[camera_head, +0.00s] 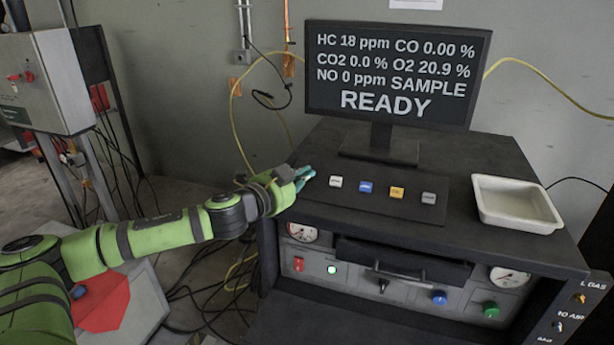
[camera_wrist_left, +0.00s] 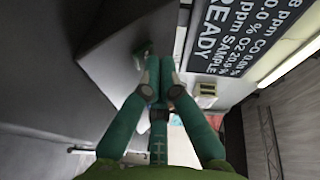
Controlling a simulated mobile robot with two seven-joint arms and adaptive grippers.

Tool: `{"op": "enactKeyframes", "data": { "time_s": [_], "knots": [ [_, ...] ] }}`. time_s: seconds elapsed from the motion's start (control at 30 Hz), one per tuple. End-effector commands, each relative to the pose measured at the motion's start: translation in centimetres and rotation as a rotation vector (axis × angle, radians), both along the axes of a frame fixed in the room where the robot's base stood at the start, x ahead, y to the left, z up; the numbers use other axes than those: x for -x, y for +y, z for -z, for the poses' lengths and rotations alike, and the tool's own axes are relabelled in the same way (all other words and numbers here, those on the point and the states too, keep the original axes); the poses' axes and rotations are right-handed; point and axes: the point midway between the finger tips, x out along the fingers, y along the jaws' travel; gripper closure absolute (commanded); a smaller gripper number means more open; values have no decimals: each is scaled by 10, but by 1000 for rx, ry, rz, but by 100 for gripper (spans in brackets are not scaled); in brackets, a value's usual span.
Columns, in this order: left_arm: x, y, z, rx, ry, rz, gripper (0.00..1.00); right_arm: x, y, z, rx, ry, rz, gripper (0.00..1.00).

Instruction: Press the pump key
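A dark key panel (camera_head: 375,208) lies on top of the black console in front of the monitor. It carries a white key (camera_head: 336,182), a blue key (camera_head: 366,187), an orange key (camera_head: 397,192) and a grey key (camera_head: 428,198). Their labels are too small to read, so I cannot tell which is the pump key. My left gripper (camera_head: 305,178) is just left of the white key, near the panel's left end, apart from the key. In the left wrist view its teal fingers (camera_wrist_left: 160,62) meet at the tips, shut and empty. My right gripper is out of view.
The monitor (camera_head: 395,75) shows gas readings and READY. A white tray (camera_head: 517,222) sits on the right of the console top. The console front (camera_head: 370,280) has gauges, a dark handle and coloured buttons. Cables hang on the wall behind.

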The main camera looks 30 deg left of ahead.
Motion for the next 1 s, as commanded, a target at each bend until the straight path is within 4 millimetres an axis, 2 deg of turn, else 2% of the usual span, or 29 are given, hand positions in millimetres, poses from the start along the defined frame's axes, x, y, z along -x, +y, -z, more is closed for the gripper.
{"op": "enactKeyframes", "data": {
  "time_s": [1.0],
  "knots": [
    [6,-1,-7,0,0,-1,100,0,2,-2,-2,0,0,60]
  ]
}}
